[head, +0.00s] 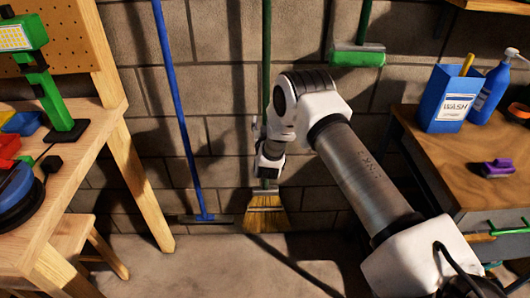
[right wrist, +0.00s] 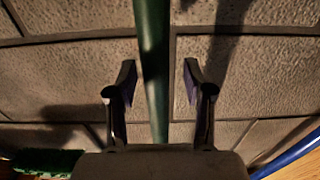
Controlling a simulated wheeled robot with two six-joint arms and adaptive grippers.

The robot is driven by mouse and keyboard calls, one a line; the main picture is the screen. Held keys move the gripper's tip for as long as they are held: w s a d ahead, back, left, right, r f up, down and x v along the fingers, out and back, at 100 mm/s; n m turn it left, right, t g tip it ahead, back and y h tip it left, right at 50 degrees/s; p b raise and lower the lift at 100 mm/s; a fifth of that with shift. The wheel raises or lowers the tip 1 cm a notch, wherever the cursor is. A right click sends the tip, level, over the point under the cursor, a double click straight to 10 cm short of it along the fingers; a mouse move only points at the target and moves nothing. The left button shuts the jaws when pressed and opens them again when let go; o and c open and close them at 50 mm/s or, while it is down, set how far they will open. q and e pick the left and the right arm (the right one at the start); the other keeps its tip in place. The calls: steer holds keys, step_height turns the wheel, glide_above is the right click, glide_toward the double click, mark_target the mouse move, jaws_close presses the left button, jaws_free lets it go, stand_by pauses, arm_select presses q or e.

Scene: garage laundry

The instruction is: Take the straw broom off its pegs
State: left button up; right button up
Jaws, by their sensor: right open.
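The straw broom hangs upright against the block wall, with a long green handle (head: 266,50) and a yellow straw head (head: 265,213) near the floor. My right gripper (head: 259,132) is at the handle, above the straw head, partly hidden by my own wrist. In the right wrist view, the right gripper's two fingers (right wrist: 157,80) are open, one on each side of the green handle (right wrist: 153,40), with gaps showing on both sides. The pegs are not visible in either view. My left gripper is not in view.
A blue-handled tool (head: 178,100) leans on the wall to the left, and a green brush head (head: 357,56) hangs to the right. A wooden workbench (head: 105,112) stands left. A cabinet (head: 440,160) with a blue wash box (head: 449,98) stands right.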

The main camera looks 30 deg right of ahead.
steer(key=shift+d+f, duration=0.1)
steer(key=shift+d, duration=0.05)
steer(key=shift+s+d, duration=0.1)
steer(key=c, duration=0.5)
jaws_close()
